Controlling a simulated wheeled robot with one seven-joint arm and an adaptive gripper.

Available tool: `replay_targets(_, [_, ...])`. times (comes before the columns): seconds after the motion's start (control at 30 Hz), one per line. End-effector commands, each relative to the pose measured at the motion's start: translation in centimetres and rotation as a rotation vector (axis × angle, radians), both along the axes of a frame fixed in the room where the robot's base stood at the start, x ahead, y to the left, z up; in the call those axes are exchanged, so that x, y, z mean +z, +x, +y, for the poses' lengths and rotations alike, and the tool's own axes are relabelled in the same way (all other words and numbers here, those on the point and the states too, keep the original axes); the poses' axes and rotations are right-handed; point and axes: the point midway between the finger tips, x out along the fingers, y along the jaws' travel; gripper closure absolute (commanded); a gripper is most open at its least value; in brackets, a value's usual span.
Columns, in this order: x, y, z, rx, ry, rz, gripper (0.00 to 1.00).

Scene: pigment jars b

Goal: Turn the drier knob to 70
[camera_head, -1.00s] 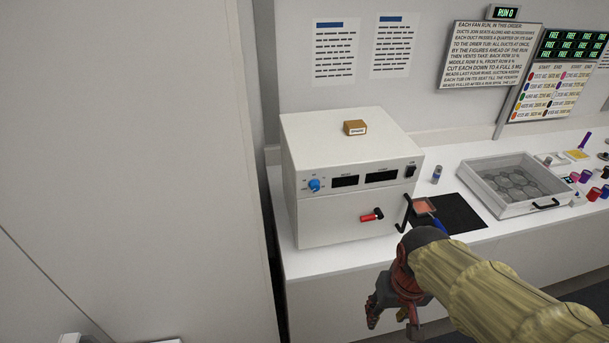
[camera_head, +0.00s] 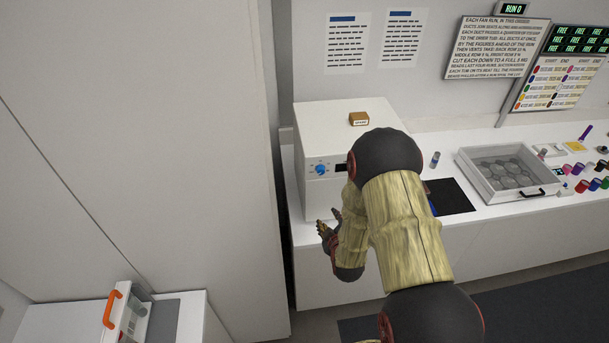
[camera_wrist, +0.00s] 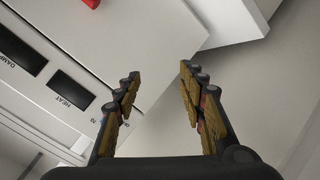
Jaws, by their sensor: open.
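The drier is a white box (camera_head: 345,125) on the bench. Its blue knob (camera_head: 322,169) is on the upper left of its front face, with small marks around it too small to read in the head view. My gripper (camera_head: 329,222) is below the knob, in front of the drier's lower front, apart from the knob. In the wrist view my gripper (camera_wrist: 160,74) is open with nothing between the fingers. The drier's front shows tilted there, with a dark HEAT display (camera_wrist: 69,91) left of the fingers.
My arm hides the drier's right front. A vial (camera_head: 435,159), a dark mat (camera_head: 452,197) and a clear-topped tray (camera_head: 508,175) stand to the right. A tall pale panel (camera_head: 200,150) is close on the left.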

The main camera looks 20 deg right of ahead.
Motion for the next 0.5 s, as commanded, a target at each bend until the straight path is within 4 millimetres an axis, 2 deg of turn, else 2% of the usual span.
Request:
replay_targets(0.1, [5.4,2.5,-0.7,0.038,-0.16,-0.182,0.6])
replay_targets(0.2, [9.0,3.2,-0.9,0.053,-0.27,-0.289,0.6])
replay_targets(0.33, [11.5,3.4,-0.9,0.062,-0.367,-0.356,0.6])
replay_targets(0.5, [11.8,4.3,-1.2,0.068,-0.399,-0.353,0.6])
